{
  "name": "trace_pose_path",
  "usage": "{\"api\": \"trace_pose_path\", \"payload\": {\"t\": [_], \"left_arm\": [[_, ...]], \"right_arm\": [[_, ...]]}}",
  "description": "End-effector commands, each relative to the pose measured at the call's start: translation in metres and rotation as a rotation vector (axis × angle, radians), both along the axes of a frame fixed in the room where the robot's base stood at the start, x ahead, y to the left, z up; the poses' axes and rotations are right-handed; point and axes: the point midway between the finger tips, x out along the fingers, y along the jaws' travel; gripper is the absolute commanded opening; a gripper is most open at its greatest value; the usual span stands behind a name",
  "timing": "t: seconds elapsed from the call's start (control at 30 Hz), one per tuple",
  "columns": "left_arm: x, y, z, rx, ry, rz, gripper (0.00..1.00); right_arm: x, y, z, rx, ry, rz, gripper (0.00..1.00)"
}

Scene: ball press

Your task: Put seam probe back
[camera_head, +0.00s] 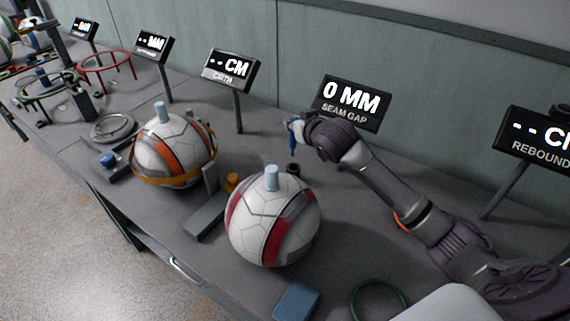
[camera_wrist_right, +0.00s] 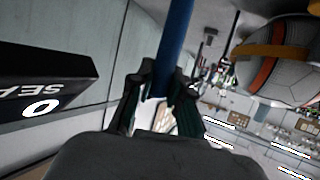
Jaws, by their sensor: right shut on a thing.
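My right gripper (camera_head: 295,126) is shut on the blue seam probe (camera_head: 292,143), which hangs roughly upright below the fingers. In the right wrist view the fingers (camera_wrist_right: 160,92) close on the probe's blue shaft (camera_wrist_right: 177,40). A small dark round holder (camera_head: 293,169) stands on the table below the probe, behind the red and white ball. The probe's lower end looks a little above it, apart. The seam gap display (camera_head: 351,101) reads 0 MM and stands just behind my gripper. My left gripper is not in view.
The red and white ball (camera_head: 262,230) with a light blue plug on top is close in front of the holder. An orange-banded ball (camera_head: 168,155) stands left, with a grey block stand (camera_head: 207,215) between. A blue block (camera_head: 296,300) and green ring (camera_head: 378,299) lie near the front.

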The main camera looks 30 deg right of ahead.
Motion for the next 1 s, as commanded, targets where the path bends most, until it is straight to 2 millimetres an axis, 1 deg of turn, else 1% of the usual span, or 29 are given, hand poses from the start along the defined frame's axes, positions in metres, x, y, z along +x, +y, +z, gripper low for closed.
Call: {"api": "trace_pose_path", "payload": {"t": [0.03, 0.1, 0.17, 0.2, 0.33, 0.43, 0.57, 0.6, 0.7, 0.83, 1.0], "left_arm": [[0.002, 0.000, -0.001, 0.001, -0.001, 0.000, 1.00], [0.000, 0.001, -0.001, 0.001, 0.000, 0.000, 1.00], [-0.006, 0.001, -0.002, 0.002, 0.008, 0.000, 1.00], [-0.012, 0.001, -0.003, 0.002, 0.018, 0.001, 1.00], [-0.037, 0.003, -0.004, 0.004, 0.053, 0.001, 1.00], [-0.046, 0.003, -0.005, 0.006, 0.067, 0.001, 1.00], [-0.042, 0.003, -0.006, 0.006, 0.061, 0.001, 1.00], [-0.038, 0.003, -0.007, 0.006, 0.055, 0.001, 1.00], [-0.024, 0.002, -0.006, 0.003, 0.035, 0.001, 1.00], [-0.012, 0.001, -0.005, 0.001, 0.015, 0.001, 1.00], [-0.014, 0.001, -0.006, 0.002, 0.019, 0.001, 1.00]], "right_arm": [[-0.001, 0.000, -0.010, -0.002, 0.007, 0.000, 0.00], [-0.001, 0.001, -0.023, -0.003, 0.008, 0.000, 0.00], [-0.001, 0.000, -0.036, -0.002, 0.008, -0.001, 0.00], [-0.001, 0.001, -0.042, -0.001, 0.006, 0.000, 0.00], [-0.001, 0.001, -0.057, -0.002, 0.004, 0.001, 0.00], [-0.001, 0.001, -0.064, -0.002, 0.003, 0.001, 0.00], [-0.002, 0.001, -0.079, -0.001, 0.005, 0.000, 0.00], [-0.002, 0.000, -0.086, -0.001, 0.006, -0.001, 0.00], [-0.002, 0.001, -0.097, -0.001, 0.005, 0.000, 0.00], [-0.002, 0.001, -0.098, -0.001, 0.002, 0.000, 0.00], [-0.002, 0.001, -0.099, -0.001, 0.003, 0.000, 0.00]]}}
